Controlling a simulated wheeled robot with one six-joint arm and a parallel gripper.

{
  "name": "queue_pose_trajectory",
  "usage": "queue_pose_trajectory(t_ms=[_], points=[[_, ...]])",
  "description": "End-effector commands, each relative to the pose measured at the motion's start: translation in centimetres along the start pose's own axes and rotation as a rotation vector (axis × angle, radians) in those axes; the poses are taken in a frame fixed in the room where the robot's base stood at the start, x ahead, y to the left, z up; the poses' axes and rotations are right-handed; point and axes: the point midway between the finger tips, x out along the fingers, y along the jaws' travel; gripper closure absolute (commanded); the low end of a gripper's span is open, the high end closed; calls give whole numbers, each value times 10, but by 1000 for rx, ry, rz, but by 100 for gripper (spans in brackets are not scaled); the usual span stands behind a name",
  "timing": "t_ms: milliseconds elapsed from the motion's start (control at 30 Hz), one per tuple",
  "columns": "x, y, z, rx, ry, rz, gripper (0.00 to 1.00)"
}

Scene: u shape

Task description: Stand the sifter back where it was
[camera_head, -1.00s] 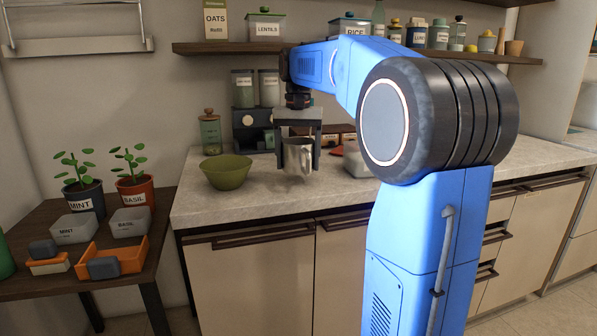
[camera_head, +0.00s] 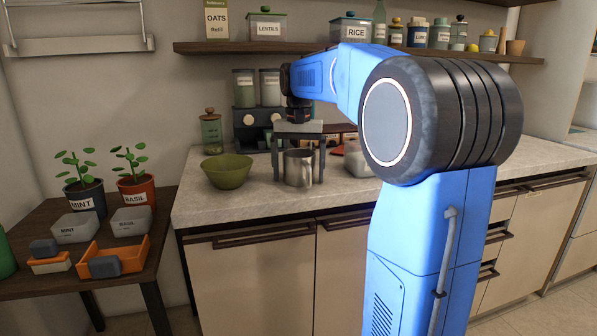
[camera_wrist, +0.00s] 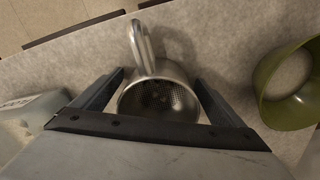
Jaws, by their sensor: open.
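The sifter (camera_head: 298,170), a metal cup with a loop handle, stands upright on the light stone counter (camera_head: 250,207) near its front edge. In the wrist view the sifter (camera_wrist: 160,98) shows its perforated inside and its handle, which points toward the counter's front edge. My gripper (camera_head: 298,178) is open and points down, with one finger on each side of the sifter. In the wrist view my gripper (camera_wrist: 160,80) shows a gap between the fingers and the cup's wall. The sifter looks empty.
A green bowl (camera_head: 227,171) stands just left of the sifter. A pale container (camera_head: 358,160) is close on the right, partly behind my arm. A coffee-machine-like appliance (camera_head: 253,125) with jars on top stands behind. A side table with plants (camera_head: 85,196) is at left.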

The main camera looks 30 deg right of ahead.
Motion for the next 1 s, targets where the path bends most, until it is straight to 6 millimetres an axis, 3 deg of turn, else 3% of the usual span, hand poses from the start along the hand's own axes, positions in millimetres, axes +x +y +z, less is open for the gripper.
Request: queue_pose_trajectory(t_ms=[267, 700, 1000], points=[[-22, 0, 0, 0, 2, -1, 8], [-102, 0, -1, 0, 2, -1, 8], [-122, 0, 0, 0, -1, 0, 8]])
